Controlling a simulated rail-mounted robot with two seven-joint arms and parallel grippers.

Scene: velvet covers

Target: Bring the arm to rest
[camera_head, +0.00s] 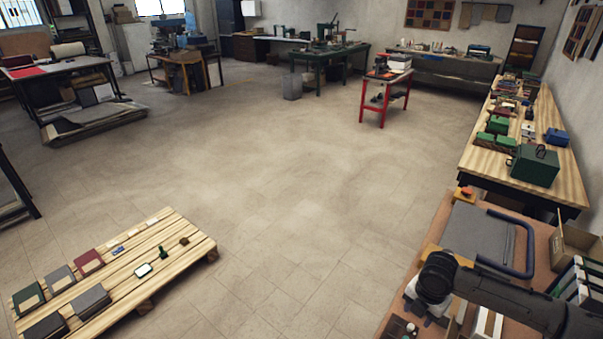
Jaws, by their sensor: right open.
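My right arm reaches in from the lower right edge, its dark links running left over the brown bench (408,289). My right gripper (427,314) points down at the bench's left part, with its dark fingers apart. I see nothing between the fingers. Whether the fingertips touch the bench top is hard to tell. My left arm and left gripper are out of view.
A grey board (478,238) with a blue handle (528,250) lies on the bench, beside an open carton (575,245) and upright books (570,280). A pallet (190,232) bearing several covers stands lower left. The floor between is clear.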

